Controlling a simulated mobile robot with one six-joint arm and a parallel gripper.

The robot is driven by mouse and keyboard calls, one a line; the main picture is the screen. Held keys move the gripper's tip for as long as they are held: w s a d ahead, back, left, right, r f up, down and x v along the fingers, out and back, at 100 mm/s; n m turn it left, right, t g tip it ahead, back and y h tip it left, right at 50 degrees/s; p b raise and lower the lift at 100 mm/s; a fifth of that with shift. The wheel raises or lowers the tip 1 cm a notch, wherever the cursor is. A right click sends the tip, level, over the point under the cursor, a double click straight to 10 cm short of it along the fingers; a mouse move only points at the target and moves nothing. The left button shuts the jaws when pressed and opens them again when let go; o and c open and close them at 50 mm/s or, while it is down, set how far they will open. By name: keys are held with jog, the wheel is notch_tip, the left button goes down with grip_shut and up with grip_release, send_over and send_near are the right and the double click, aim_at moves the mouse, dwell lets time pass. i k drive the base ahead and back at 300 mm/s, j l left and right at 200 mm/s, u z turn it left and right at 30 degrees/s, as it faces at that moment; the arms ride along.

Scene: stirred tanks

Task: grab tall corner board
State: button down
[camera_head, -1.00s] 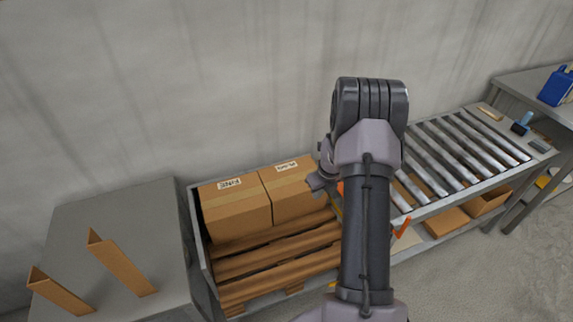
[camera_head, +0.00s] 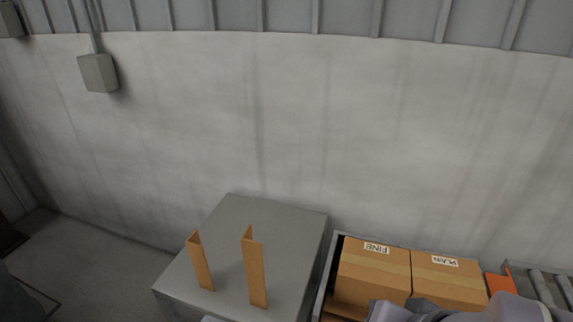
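Two brown cardboard corner boards stand upright on a grey table. The taller corner board (camera_head: 254,270) is on the right, and the shorter corner board (camera_head: 200,264) is to its left, apart from it. Both are V-shaped in section and open at the top. Part of my arm shows at the bottom right edge, in front of the boxes. My gripper's fingers cannot be made out in the current view.
The grey table (camera_head: 243,213) has bare room behind the boards. To its right, a crate holds a box marked FINE (camera_head: 372,272) and a box marked PLAIN (camera_head: 448,280). A roller conveyor (camera_head: 563,287) starts at the far right. A grey wall stands behind.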

aim_at(252, 252)
jog(key=i+u, duration=0.15)
jog(key=u, duration=0.3)
jog(key=i+l+u, duration=0.1)
jog(key=u, duration=0.4)
jog(key=i+l+u, duration=0.15)
jog(key=u, duration=0.3)
jog(key=i+l+u, duration=0.1)
jog(key=u, duration=0.4)
